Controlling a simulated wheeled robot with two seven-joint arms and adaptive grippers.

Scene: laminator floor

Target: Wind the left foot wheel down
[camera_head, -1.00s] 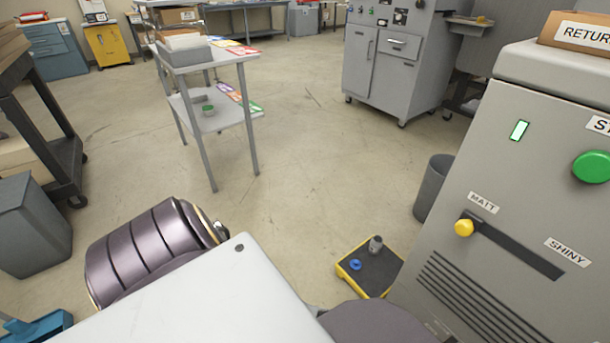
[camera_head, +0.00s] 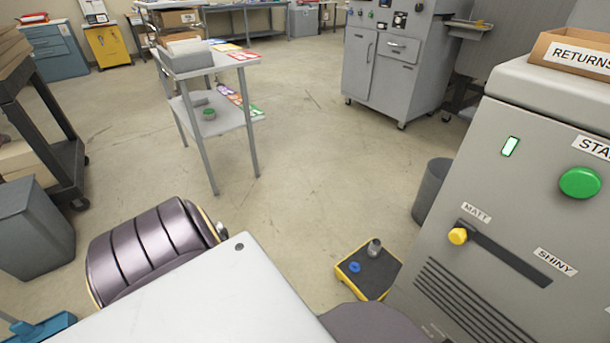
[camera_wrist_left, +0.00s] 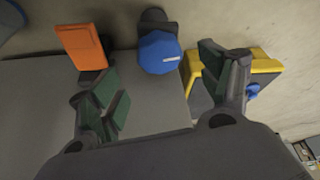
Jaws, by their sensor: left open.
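In the left wrist view a blue faceted wheel (camera_wrist_left: 160,52) with a white mark on its face sits beside a grey panel, with a dark mount behind it. It looks like the foot wheel, but I cannot tell for certain. My left gripper (camera_wrist_left: 160,76) is open, its green-padded fingers spread to either side below the wheel. No contact with the wheel shows, and nothing is between the pads. An orange lever-like part (camera_wrist_left: 81,47) is left of the wheel. My left gripper is hidden in the head view, and my right gripper is in neither view.
A grey bin (camera_head: 431,190) stands close by. Open floor lies toward the shelf table (camera_head: 232,118).

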